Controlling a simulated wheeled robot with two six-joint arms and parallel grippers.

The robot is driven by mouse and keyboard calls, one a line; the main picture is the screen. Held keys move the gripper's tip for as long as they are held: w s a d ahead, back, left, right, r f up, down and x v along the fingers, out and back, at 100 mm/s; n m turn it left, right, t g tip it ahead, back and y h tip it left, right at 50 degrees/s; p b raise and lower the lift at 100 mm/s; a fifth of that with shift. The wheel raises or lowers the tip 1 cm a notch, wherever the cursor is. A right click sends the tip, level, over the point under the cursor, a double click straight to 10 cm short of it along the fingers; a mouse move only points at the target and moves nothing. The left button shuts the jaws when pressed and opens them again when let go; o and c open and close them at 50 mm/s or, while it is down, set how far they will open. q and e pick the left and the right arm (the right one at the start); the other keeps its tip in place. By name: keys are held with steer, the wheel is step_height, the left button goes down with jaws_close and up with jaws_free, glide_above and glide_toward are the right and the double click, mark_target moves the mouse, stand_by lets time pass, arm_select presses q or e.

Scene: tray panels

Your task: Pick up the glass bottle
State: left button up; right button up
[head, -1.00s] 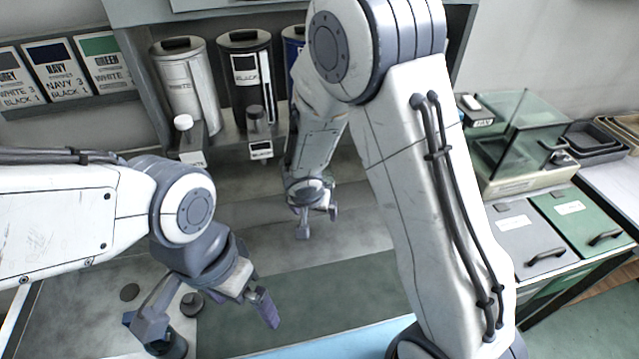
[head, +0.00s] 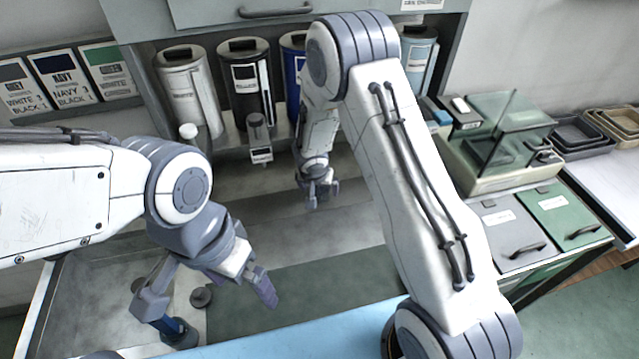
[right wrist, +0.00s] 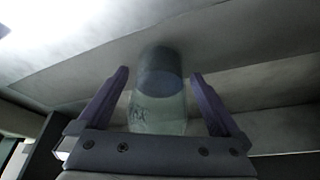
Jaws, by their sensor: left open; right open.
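A clear glass bottle (right wrist: 160,105) with a dark bluish band shows in the right wrist view. It stands between the two fingers of my right gripper (right wrist: 160,74), with a gap on each side. In the head view my right gripper (head: 319,192) is over the back part of the bench, in front of the canisters. I cannot make out the bottle there. My left gripper (head: 208,292) is open and empty at the lower left, with its fingers wide apart.
White (head: 188,90) and black (head: 246,85) canisters stand on the back shelf. Small dispensers sit before them. A glass-lidded box (head: 500,140) stands at right. The green mat (head: 310,290) is clear.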

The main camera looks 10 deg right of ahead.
steer(key=shift+c, duration=0.3)
steer(key=c, duration=1.5)
jaws_close()
steer(key=shift+r, duration=0.1)
